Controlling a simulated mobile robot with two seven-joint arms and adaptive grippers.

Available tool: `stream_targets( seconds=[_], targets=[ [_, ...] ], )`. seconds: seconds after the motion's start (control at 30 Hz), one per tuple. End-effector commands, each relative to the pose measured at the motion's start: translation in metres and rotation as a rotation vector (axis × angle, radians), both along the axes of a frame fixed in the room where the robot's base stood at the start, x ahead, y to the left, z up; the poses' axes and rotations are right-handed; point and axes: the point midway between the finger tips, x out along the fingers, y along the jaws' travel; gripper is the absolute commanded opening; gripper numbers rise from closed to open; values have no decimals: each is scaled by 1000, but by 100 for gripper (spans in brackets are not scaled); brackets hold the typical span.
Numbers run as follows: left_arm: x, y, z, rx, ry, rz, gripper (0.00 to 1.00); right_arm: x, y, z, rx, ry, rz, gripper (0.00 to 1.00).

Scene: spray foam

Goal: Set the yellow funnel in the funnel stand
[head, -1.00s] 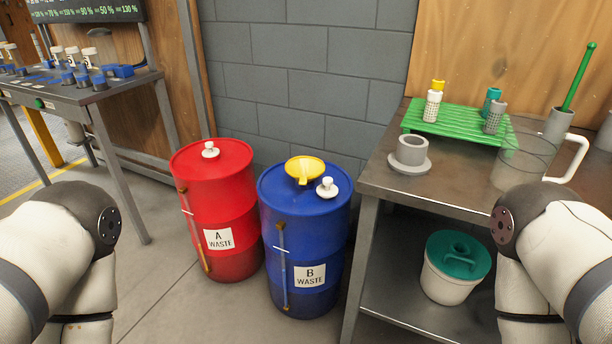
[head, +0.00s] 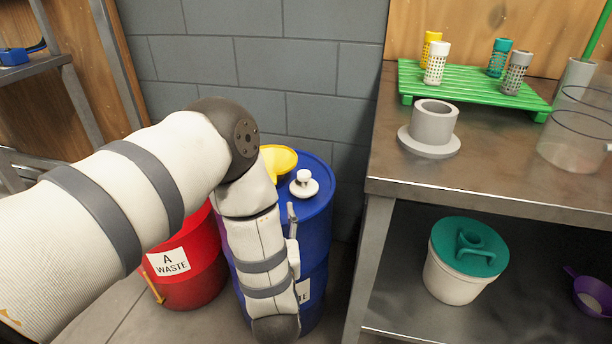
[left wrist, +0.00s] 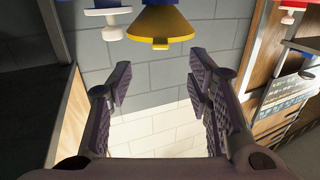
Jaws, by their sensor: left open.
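The yellow funnel (head: 279,160) sits on top of the blue drum (head: 317,205), partly hidden behind my left arm. In the left wrist view the funnel (left wrist: 160,28) is at the top centre, beyond my left gripper (left wrist: 158,78). That gripper is open, with nothing between its fingers, and I see no contact with the funnel. My right gripper is out of view.
A white cap (head: 304,184) sits on the blue drum beside the funnel. A red drum (head: 190,262) is to the left. A green rack (head: 470,88) with several perforated cylinders stands behind the ring. A clear beaker (head: 578,135) is right of it. The table front (head: 480,170) is clear.

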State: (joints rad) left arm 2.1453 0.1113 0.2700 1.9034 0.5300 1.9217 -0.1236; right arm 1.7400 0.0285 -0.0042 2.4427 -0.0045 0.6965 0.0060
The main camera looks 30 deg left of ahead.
Motion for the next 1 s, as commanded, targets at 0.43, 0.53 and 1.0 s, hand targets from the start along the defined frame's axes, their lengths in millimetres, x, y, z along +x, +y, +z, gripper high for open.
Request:
stream_targets(
  seconds=[0.43,0.53,1.0],
  targets=[
    [63,45,0,4,-9,6,46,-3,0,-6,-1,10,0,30],
    [80,57,-5,5,-9,5,46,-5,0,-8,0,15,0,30],
    [99,69,-4,3,-8,3,26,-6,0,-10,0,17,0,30]
  ],
)
